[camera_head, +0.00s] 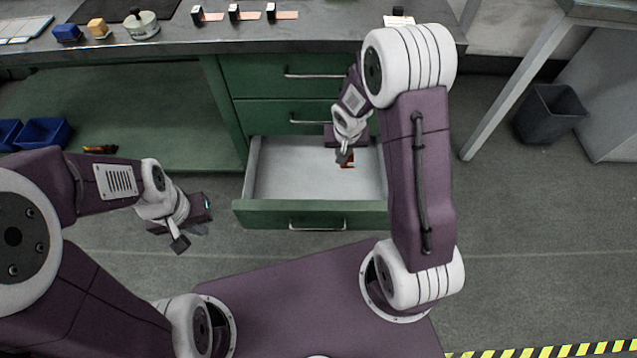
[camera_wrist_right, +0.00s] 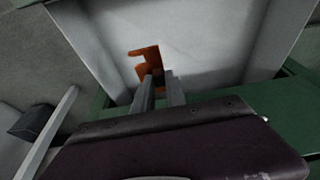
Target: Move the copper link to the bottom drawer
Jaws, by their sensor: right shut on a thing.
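The copper link (camera_wrist_right: 147,64) is an orange-brown, notched piece at the fingertips of my right gripper (camera_wrist_right: 160,90) in the right wrist view. That gripper is shut on it. In the head view the copper link (camera_head: 348,160) shows small beside my right gripper (camera_head: 345,155), over the open bottom drawer (camera_head: 300,212). The drawer has a green front, a pale inside and nothing else visible in it. I cannot tell the link's height above the drawer floor. My left gripper (camera_head: 183,240) hangs over the floor left of the drawer; its finger gap is unclear.
Two closed green drawers (camera_head: 290,75) are above the open one. On the grey worktop (camera_head: 330,32) lie several small black-and-copper pieces, blue and orange blocks and a round pot (camera_head: 141,24). Blue bins (camera_head: 42,133) sit on the lower shelf at left. A dark waste bin (camera_head: 550,113) stands right.

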